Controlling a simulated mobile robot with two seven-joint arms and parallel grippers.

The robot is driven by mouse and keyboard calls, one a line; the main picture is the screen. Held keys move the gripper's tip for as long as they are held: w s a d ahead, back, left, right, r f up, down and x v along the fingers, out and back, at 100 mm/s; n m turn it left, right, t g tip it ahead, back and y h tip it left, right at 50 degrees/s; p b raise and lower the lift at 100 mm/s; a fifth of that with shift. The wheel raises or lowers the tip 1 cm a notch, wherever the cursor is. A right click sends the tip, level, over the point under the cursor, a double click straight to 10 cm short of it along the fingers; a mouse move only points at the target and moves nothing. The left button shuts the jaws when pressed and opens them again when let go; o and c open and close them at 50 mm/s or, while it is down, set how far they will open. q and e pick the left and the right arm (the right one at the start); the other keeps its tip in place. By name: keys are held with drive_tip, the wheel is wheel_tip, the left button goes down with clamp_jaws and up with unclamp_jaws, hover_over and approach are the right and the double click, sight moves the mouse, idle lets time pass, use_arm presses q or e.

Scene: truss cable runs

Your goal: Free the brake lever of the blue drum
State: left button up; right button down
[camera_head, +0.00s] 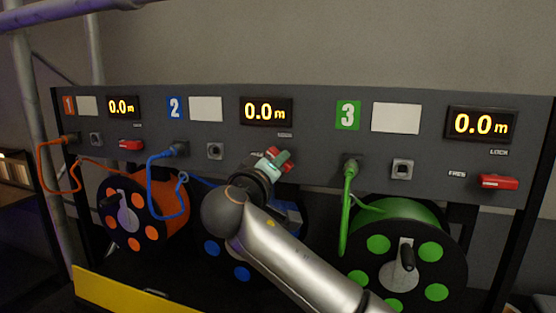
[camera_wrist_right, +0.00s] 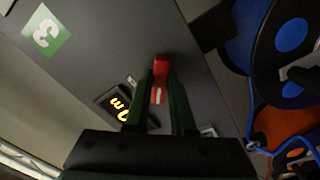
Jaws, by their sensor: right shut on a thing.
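The red brake lever (camera_head: 286,163) of the blue drum sits on the panel under the number 2 display. It looks tilted, unlike the level-looking red levers of drums 1 and 3. My right gripper (camera_head: 273,162) is shut on it. In the right wrist view the lever (camera_wrist_right: 160,70) lies between the two dark fingers of the gripper (camera_wrist_right: 161,98). The fingers partly hide the lever and its FREE label in the head view. The blue drum (camera_head: 212,248) is below, largely hidden by my right arm. My left gripper is not in view.
The orange drum (camera_head: 143,215) with its lever (camera_head: 130,145) is at the left. The green drum (camera_head: 436,262) with its lever (camera_head: 498,181) is at the right. Blue (camera_head: 154,183) and green (camera_head: 346,205) cables hang before the panel. A yellow board (camera_head: 130,295) is low at the front left.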

drive_tip(key=shift+n+p, duration=1.4)
drive_tip(key=shift+n, duration=2.4)
drive_tip(key=c, duration=0.8)
unclamp_jaws()
drive_tip(key=shift+o, duration=0.2)
